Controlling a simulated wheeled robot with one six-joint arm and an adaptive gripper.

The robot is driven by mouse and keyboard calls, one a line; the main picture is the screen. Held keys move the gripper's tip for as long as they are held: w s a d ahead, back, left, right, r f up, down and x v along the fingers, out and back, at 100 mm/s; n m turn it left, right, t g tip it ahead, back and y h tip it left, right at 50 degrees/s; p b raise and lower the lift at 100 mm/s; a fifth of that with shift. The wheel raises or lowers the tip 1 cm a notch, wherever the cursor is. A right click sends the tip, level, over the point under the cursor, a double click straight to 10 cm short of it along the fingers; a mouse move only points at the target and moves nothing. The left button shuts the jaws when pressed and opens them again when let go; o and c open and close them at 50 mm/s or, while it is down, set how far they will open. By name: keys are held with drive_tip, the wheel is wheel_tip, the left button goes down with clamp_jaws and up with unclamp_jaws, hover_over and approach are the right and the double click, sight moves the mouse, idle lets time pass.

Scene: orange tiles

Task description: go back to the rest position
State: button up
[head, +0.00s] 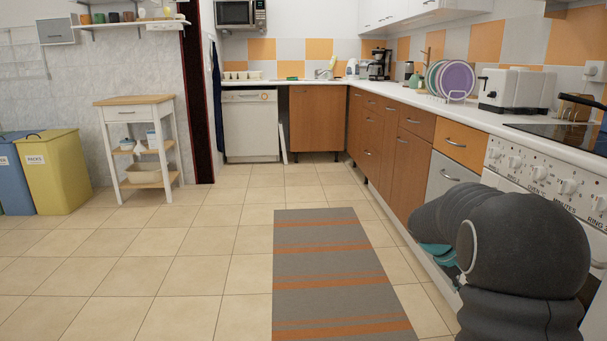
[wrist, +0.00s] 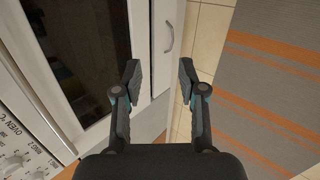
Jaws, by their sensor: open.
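My gripper (wrist: 159,82) is open and empty in the wrist view, its two fingers well apart. Between and beyond the fingers I see the edge of a pale cabinet front with a metal handle (wrist: 169,37) and floor tiles. In the head view my dark arm fills the lower right, in front of the oven and drawers.
The oven (head: 540,170) with its knobs stands close at right; its dark door (wrist: 75,50) is near my gripper's left finger. A grey and orange striped rug (head: 325,265) lies on the tiled floor. A wooden trolley (head: 135,101) and yellow bin (head: 58,175) stand left. The middle floor is clear.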

drive_tip(key=s+a+r+t+y, duration=0.3)
drive_tip(key=s+a+r+y, duration=0.1)
drive_tip(key=s+a, duration=0.8)
drive_tip(key=s+a+r+m+t+y+p, duration=0.1)
drive_tip(key=s+a+r+y, duration=0.3)
drive_tip(key=s+a, duration=0.9)
drive_tip(key=s+t, duration=0.1)
drive_tip(key=s, duration=0.2)
drive_tip(key=shift+s+r+t, duration=0.15)
drive_tip(key=shift+s+t, duration=0.1)
drive_tip(key=shift+t, duration=0.15)
